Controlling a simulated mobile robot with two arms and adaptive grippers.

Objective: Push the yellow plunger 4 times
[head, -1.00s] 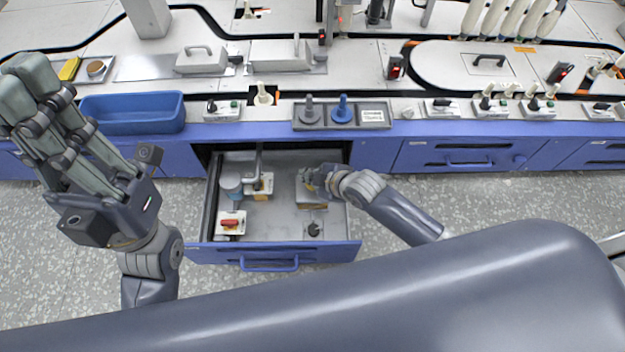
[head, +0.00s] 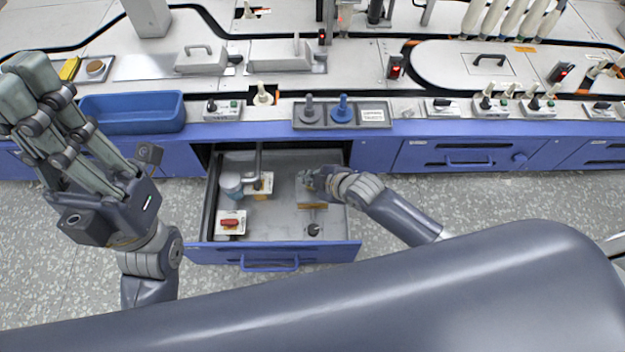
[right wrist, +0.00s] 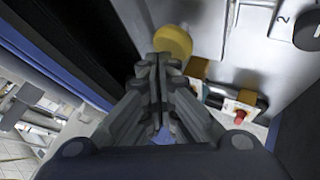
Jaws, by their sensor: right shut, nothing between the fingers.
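The yellow plunger (right wrist: 172,42) shows in the right wrist view as a round yellow knob just past the tips of my right gripper (right wrist: 158,64). The fingers are shut with nothing between them. The tips look very close to the knob's lower edge; I cannot tell whether they touch it. In the head view my right gripper (head: 313,178) is over the right half of the open drawer (head: 290,222) and hides most of the plunger's unit. My left gripper (head: 28,90) is raised at the left, away from the drawer; its finger spread is unclear.
The drawer also holds a pale cylinder (head: 230,184), a box with a red switch (head: 231,222) and a small black knob (head: 313,229). A blue bin (head: 132,126) stands on the counter above. The drawer's front wall with its handle (head: 269,264) is nearest me.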

